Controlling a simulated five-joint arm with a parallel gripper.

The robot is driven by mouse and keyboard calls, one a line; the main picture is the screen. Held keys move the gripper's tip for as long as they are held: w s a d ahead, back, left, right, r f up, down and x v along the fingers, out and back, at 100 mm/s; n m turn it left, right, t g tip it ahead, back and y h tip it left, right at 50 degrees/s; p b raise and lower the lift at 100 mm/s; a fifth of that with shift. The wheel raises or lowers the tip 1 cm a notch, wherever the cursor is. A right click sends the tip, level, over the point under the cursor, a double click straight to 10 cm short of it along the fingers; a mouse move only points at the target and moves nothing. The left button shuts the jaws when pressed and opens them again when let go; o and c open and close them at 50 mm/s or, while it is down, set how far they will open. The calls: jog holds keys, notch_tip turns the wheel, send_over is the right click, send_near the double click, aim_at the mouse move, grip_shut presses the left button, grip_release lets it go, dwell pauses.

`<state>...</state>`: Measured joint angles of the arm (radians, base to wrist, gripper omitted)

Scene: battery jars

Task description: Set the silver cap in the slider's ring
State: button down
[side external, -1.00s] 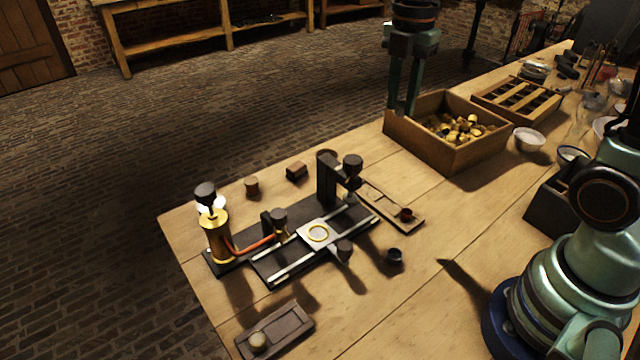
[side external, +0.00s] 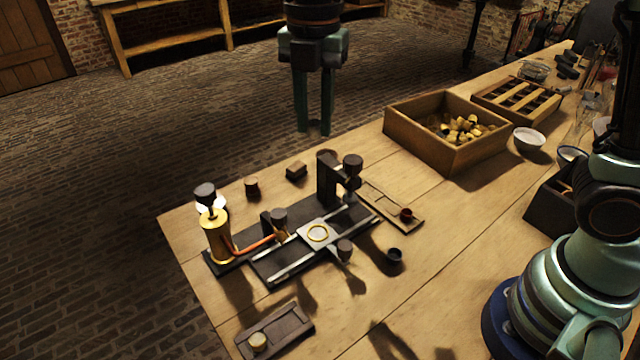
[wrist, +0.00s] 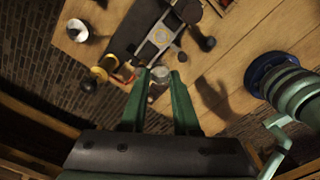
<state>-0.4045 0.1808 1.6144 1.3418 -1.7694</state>
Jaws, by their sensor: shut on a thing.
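My gripper (side external: 314,132) is high up, over the far side of the bench in the side view, fingers pointing down. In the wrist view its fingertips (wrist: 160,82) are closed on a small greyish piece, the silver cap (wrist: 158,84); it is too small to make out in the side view. The slider (side external: 304,238) is a pale plate on the dark base with rails. Its brass ring (side external: 318,232) lies on top and looks empty. My gripper is well above and apart from it.
A brass cylinder with a dark top (side external: 217,240) and a dark post (side external: 328,180) stand by the rails. A tray (side external: 290,325) at front left holds a pale round piece (side external: 258,342). A wooden box of brass pieces (side external: 400,127) stands behind right.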

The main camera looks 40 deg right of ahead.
send_near(317, 235)
notch_tip(317, 235, down, 5)
jog(key=shift+f, duration=0.1)
dwell(0.5)
jog(key=shift+f, duration=0.55)
dwell(1.3)
jog(key=c, duration=0.9)
grip_release()
notch_tip(317, 235, up, 11)
jog(key=shift+f, duration=0.1)
dwell(0.3)
